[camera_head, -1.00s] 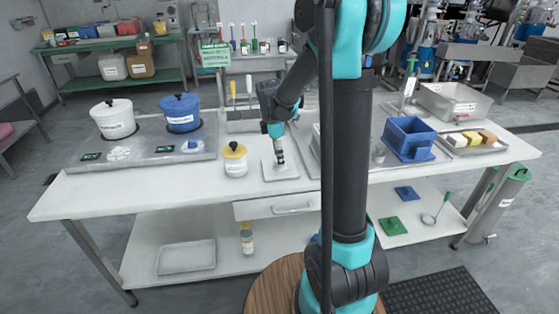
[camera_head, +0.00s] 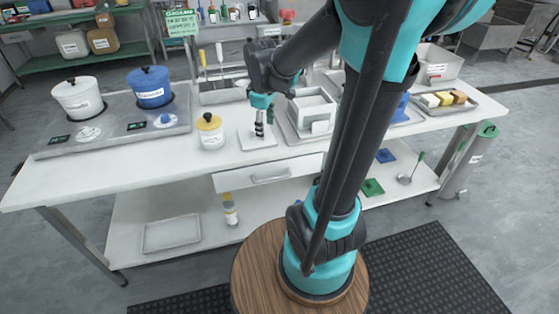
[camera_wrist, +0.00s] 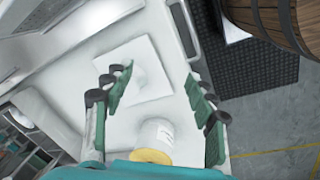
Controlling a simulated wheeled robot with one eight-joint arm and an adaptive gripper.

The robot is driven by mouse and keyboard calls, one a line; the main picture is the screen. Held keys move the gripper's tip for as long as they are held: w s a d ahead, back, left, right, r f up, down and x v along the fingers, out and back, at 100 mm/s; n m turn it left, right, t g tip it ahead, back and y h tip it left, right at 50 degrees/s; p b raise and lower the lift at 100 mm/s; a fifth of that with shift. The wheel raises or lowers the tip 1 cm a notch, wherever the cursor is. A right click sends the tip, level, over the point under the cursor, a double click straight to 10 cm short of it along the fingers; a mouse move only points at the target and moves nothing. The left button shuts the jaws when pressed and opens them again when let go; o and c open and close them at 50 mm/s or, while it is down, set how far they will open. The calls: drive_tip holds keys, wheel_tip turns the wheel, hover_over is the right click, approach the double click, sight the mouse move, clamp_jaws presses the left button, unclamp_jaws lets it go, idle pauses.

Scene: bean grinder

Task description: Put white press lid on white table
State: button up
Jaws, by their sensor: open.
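The white press lid (camera_head: 248,141) is a flat square plate lying on the white table (camera_head: 100,171), right of the yellow-lidded jar (camera_head: 211,137). In the wrist view the lid (camera_wrist: 112,56) lies flat, with a pale round knob at its middle. My gripper (camera_head: 262,128) is just above the lid. In the wrist view my gripper (camera_wrist: 162,95) has its fingers spread apart with nothing held between them. The knob shows beyond the fingertips, and I cannot tell the exact gap. The open white press box (camera_head: 314,108) stands to the right in a metal tray.
The jar stands close to the lid, and its yellow top (camera_wrist: 150,156) shows low in the wrist view. White (camera_head: 79,97) and blue (camera_head: 151,87) pots stand at the left. A tray of coloured blocks (camera_head: 440,99) is at the right. The front left tabletop is clear.

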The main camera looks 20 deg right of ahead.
drive_tip(key=s+d+f+m+t, duration=0.1)
drive_tip(key=s+f+m, duration=0.3)
drive_tip(key=s+m, duration=0.1)
drive_tip(key=s+d+f+m+t, duration=0.1)
drive_tip(key=s+f+m, duration=0.3)
drive_tip(key=s, duration=0.4)
drive_tip(key=shift+s+d+f+m+t+y, duration=0.2)
drive_tip(key=shift+f+m+t+y, duration=0.15)
drive_tip(key=shift+m, duration=0.45)
